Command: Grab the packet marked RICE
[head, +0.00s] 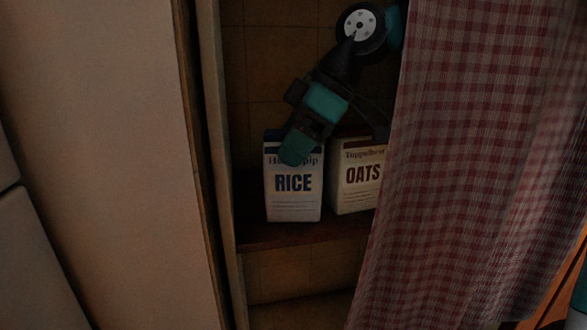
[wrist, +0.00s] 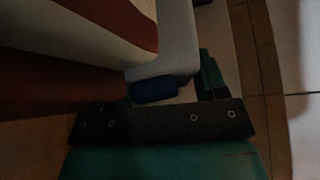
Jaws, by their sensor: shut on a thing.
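The RICE packet (head: 293,192), white with a dark blue top and blue lettering, stands upright on a dark wooden shelf (head: 300,234). My gripper (head: 294,156) reaches down from above and is shut on the top of the RICE packet, covering part of its upper print. In the dim wrist view, my gripper's dark crossbar (wrist: 160,122) shows at the bottom, with a pale surface and a blue patch (wrist: 155,90) beyond it. I cannot make out both fingertips there.
An OATS packet (head: 355,185) with a brown top stands close to the right of the RICE packet. A red checked curtain (head: 470,150) covers the right side of the shelf opening. A pale upright frame edge (head: 222,150) bounds its left.

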